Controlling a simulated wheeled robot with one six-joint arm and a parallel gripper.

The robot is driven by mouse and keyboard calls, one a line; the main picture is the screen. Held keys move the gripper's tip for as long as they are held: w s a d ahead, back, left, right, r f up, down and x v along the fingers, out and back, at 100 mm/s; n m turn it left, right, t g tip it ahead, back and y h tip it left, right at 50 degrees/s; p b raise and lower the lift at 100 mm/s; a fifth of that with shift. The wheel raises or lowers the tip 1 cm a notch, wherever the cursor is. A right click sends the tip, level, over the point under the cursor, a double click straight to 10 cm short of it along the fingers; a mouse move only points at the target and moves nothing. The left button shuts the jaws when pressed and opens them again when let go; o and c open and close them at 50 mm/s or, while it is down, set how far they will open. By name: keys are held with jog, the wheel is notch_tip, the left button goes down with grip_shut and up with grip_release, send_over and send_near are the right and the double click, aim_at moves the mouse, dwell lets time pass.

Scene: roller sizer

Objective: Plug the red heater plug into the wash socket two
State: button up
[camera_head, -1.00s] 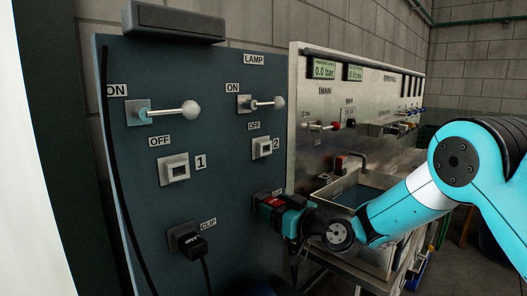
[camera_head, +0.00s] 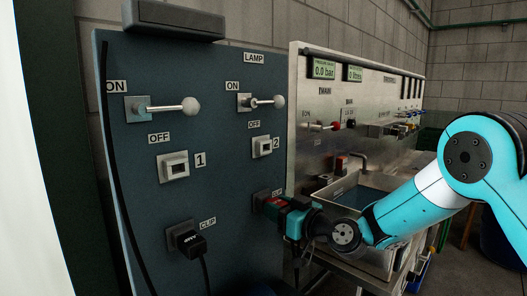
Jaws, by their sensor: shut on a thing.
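My gripper (camera_head: 275,206) is at the lower right of the blue-grey panel, shut on the red plug (camera_head: 274,203). A label there is partly hidden by the gripper. A square grey socket marked 2 (camera_head: 262,146) is on the panel above my gripper. A similar socket marked 1 (camera_head: 174,166) is to its left. No lettering that I can read says "wash".
A black plug (camera_head: 190,243) with a hanging cable sits in a holder at the lower left. Lever switches (camera_head: 175,108) stick out above the sockets. A steel sink (camera_head: 352,196) and steel panel (camera_head: 309,103) stand behind at the right.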

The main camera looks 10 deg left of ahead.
jog(key=shift+b+v, duration=2.2)
jog(key=shift+v, duration=0.3)
jog(key=shift+r, duration=0.15)
notch_tip(320, 180, up, 14)
jog(key=s+d+p, duration=0.1)
jog(key=d+p, duration=0.1)
jog(key=p, duration=1.2)
jog(key=shift+s, duration=0.4)
jog(key=shift+d+b, duration=0.1)
jog(key=shift+b, duration=0.5)
jog(key=p+x, duration=0.2)
jog(key=x, duration=0.4)
jog(key=shift+d+b, duration=0.1)
jog(key=shift+b, duration=1.05)
